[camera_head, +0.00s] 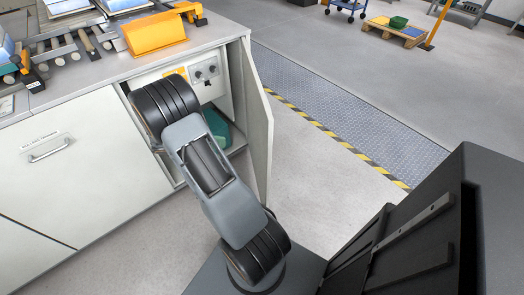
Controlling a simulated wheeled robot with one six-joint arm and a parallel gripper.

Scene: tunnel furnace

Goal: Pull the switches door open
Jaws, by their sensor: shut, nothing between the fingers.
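The cabinet door (256,125) on the right of the counter stands wide open, swung out toward me on its right-side hinge. Inside the open compartment is a light panel with dark round switches (206,73) and a yellow label. My arm reaches up from the bottom of the picture, and its upper part covers the left of the opening. My gripper is hidden behind my arm, so its place relative to the door cannot be seen. The door's outer face and any handle on it are turned away.
A closed cabinet front (95,170) with a metal handle (48,150) is on the left. The counter top (110,70) carries an orange box (153,34) and tools. A teal object (218,128) lies in the compartment. Floor right of the door is clear up to a yellow-black stripe (335,138).

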